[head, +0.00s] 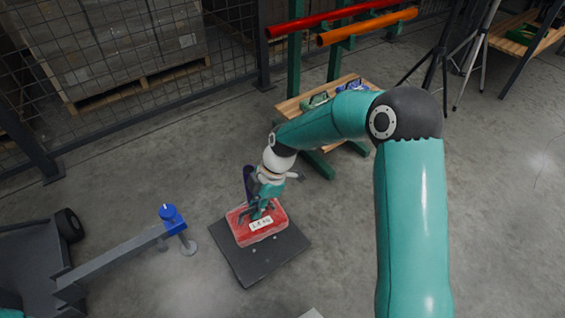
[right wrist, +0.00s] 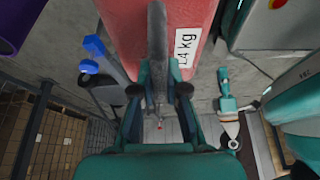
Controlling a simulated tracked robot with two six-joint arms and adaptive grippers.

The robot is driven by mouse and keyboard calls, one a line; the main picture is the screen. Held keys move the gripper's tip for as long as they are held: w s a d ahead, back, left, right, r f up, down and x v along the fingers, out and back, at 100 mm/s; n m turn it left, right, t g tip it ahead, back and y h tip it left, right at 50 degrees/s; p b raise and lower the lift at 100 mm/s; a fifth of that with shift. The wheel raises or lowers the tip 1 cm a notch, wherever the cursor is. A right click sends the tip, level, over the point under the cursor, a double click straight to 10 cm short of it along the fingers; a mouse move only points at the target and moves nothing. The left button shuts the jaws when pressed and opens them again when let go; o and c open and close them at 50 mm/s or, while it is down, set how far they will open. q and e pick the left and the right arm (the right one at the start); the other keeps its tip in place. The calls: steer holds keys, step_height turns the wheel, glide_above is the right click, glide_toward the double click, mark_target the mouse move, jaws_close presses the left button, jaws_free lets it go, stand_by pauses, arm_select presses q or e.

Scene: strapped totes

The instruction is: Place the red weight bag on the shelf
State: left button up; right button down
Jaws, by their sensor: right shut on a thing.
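The red weight bag (head: 240,231), with a white "1.4 kg" label, is at the black square plate (head: 270,262) on the floor. Whether it rests on the plate or hangs just above it, I cannot tell. My right gripper (head: 262,209) is over the top of the bag. In the right wrist view the bag (right wrist: 130,35) fills the top middle, and my right gripper (right wrist: 160,88) is shut on its grey strap (right wrist: 157,40). The wooden shelf (head: 295,106) stands behind, beyond my arm. My left gripper (right wrist: 227,88) seems to show small in the right wrist view, its fingers unclear.
Small green (head: 315,101) and blue (head: 345,87) items sit on the shelf, below red (head: 330,18) and orange (head: 368,27) bars. A grey beam with a blue end (head: 170,218) lies left of the plate. A tripod (head: 440,60) stands right.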

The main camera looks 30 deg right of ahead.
steer(key=r+m+t, duration=0.1)
steer(key=r+m, duration=0.1)
steer(key=w+r+m, duration=0.1)
steer(key=r+m, duration=0.1)
steer(key=shift+w+r+t+h, duration=0.1)
steer(key=shift+r+t+h, duration=0.05)
steer(key=shift+t+h, duration=0.2)
steer(key=m, duration=0.1)
steer(key=r+m, duration=0.1)
steer(key=shift+w+d+r+m+t, duration=0.1)
steer(key=shift+w+d+m+t, duration=0.05)
steer(key=shift+m+t, duration=0.25)
steer(key=shift+w+d+r+m+t+h, duration=0.15)
steer(key=shift+d+r+m+t+h, duration=0.3)
steer(key=shift+m, duration=1.3)
steer(key=shift+w+r+m+t+h, duration=0.15)
steer(key=shift+r+m+h, duration=0.5)
steer(key=shift+m, duration=1.05)
steer(key=shift+w+d+r+m+t+h, duration=0.2)
steer(key=shift+m+h, duration=0.65)
steer(key=shift+m, duration=0.9)
